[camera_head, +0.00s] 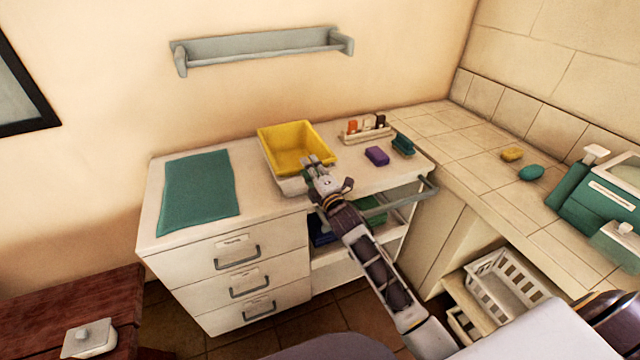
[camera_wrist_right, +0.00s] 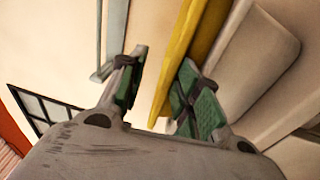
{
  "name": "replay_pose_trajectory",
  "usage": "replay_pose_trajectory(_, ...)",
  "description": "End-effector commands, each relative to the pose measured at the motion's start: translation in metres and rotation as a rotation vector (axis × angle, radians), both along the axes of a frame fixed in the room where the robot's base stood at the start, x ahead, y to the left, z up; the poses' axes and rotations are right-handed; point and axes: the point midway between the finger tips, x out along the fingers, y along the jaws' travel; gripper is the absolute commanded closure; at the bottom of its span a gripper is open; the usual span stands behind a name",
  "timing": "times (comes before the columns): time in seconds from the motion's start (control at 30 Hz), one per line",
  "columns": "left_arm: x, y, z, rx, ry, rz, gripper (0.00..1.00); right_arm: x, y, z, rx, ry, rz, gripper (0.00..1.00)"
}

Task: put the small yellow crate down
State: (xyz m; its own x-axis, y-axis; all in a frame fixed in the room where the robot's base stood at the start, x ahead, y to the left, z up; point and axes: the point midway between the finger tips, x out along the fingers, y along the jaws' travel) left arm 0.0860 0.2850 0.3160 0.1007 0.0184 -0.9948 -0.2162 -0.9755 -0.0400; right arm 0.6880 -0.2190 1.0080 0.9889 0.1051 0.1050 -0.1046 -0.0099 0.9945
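The small yellow crate (camera_head: 296,146) is on the white cabinet top, over a pale shallow tray or basin (camera_head: 293,186). Its open top faces up. My right gripper (camera_head: 319,165) is at the crate's near right side. In the right wrist view, the gripper's fingers (camera_wrist_right: 160,88) are apart. The yellow crate's wall (camera_wrist_right: 182,45) shows between them, closer to the right finger, with a clear gap to the left finger. Whether the right finger touches the wall cannot be told. My left gripper is not in view.
A green mat (camera_head: 198,190) lies left of the crate. A purple block (camera_head: 377,156), a green item (camera_head: 403,145) and a small bottle rack (camera_head: 366,130) stand to its right. A wall rail (camera_head: 262,46) hangs above. A metal bar (camera_head: 428,188) juts from the cabinet's right end.

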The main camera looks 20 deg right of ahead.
Motion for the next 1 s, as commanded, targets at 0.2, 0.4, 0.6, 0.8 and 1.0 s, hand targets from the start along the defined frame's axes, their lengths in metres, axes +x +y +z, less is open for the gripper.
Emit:
replay_pose_trajectory(0.2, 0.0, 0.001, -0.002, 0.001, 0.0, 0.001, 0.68, -0.02, -0.002, -0.002, -0.002, 0.0, 0.0, 0.68)
replay_pose_trajectory(0.4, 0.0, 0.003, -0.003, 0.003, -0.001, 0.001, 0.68, -0.037, -0.004, -0.004, -0.001, 0.001, 0.001, 0.68)
replay_pose_trajectory(0.6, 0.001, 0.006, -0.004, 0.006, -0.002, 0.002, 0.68, -0.053, -0.005, -0.007, 0.0, 0.001, 0.0, 0.68)
replay_pose_trajectory(0.8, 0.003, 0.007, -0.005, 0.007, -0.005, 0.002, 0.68, -0.063, -0.007, -0.007, -0.001, 0.001, 0.0, 0.68)
replay_pose_trajectory(1.0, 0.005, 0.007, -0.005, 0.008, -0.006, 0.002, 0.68, -0.066, -0.007, -0.007, -0.001, 0.0, 0.0, 0.68)
